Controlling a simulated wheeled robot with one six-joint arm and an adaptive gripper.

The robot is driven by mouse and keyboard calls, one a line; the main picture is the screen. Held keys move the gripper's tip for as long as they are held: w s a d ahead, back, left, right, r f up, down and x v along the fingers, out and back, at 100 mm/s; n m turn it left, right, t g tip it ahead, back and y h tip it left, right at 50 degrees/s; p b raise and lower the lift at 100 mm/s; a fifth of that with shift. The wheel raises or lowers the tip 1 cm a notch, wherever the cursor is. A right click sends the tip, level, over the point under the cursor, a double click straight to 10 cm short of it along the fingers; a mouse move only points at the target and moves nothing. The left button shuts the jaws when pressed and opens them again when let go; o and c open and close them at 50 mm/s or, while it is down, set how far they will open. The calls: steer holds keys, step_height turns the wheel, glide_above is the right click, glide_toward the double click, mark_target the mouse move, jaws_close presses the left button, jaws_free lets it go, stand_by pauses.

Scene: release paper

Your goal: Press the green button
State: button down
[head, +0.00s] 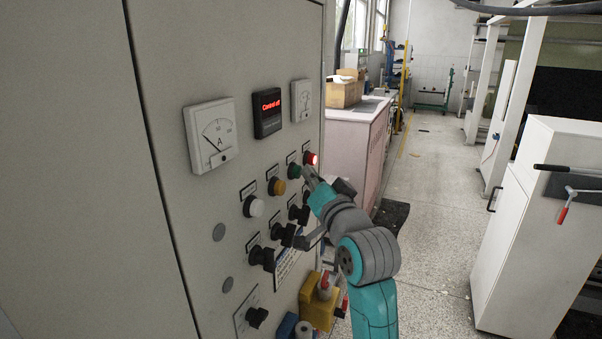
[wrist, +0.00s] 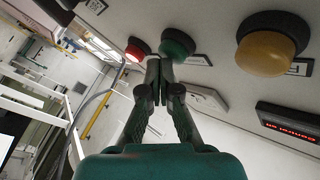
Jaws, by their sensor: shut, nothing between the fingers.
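The green button (head: 294,170) is on the grey control panel, between a lit red button (head: 311,159) and a yellow button (head: 277,186). In the wrist view the green button (wrist: 177,44) is just past my fingertips, with the red button (wrist: 137,50) to its left and the yellow button (wrist: 268,43) to its right. My gripper (head: 309,174) is shut and empty, with its tips close to the panel beside the green button.
A white button (head: 254,207) and several black knobs (head: 262,257) stick out from the panel nearby. Above are a dial meter (head: 211,134) and a display (head: 267,112) with red text. The aisle floor (head: 436,240) is clear.

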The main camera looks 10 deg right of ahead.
steer(key=shift+w+a, duration=0.15)
stand_by(0.6)
steer(key=shift+s+d, duration=0.55)
steer(key=shift+d, duration=0.2)
steer(key=shift+s+d, duration=0.75)
steer(key=shift+d, duration=0.25)
steer(key=shift+s+d, duration=0.7)
steer(key=shift+d, duration=0.3)
steer(key=shift+f, duration=0.15)
